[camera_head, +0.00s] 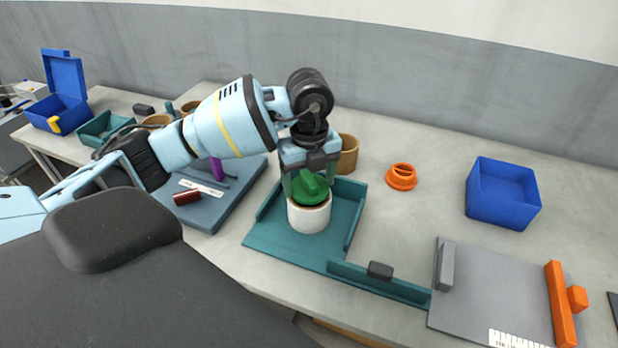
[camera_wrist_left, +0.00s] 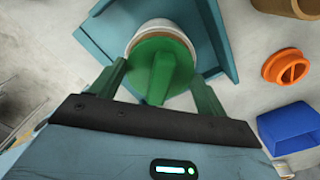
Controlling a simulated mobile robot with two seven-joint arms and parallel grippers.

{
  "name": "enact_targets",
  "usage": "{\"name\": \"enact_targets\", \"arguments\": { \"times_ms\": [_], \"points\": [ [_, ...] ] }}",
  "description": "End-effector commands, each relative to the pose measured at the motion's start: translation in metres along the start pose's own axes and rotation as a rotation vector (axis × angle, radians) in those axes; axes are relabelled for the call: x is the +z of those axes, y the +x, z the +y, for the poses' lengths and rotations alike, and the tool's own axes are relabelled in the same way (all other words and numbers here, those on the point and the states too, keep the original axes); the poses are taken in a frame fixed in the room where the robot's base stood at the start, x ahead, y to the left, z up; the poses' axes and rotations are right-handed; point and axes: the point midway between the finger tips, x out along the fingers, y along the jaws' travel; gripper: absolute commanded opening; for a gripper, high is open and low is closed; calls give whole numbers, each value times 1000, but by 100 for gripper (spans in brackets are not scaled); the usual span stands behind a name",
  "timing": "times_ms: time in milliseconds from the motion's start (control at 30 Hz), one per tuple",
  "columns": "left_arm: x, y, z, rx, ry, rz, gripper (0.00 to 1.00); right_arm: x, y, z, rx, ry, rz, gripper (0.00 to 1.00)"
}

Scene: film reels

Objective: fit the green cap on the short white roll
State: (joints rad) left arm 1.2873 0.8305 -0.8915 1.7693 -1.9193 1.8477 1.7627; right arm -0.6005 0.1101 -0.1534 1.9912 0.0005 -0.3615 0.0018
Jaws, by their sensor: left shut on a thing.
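The green cap (camera_head: 311,188) with its raised grip bar is at the top of the short white roll (camera_head: 309,217). The roll stands upright on the teal tray (camera_head: 285,251). My left gripper (camera_head: 311,182) points down from above and is shut on the cap. In the left wrist view the cap (camera_wrist_left: 160,68) lies between the two fingers and covers most of the roll (camera_wrist_left: 157,26), whose white rim shows behind it. I cannot tell whether the cap is fully seated. My right gripper is not in view.
An orange cap (camera_head: 401,177) and a blue bin (camera_head: 502,193) are to the right. A tan roll (camera_head: 348,154) stands behind the tray. A grey plate with an orange bar (camera_head: 561,305) is at front right. A blue-grey board (camera_head: 212,209) lies left. Bare table shows around the orange cap.

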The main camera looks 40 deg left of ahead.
Motion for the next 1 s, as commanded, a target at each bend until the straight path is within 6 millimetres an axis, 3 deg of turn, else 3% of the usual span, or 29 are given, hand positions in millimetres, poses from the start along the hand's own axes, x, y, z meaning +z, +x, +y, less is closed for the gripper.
{"name": "enact_targets", "arguments": {
  "times_ms": [867, 900, 1000],
  "points": [
    [0, 13, 0, 0, 0, 0, 52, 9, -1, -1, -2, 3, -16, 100],
    [0, 12, 0, 0, 0, 0, 79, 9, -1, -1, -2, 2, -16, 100],
    [0, 12, 0, 0, 0, 0, 84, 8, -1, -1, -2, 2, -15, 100]
  ]
}}
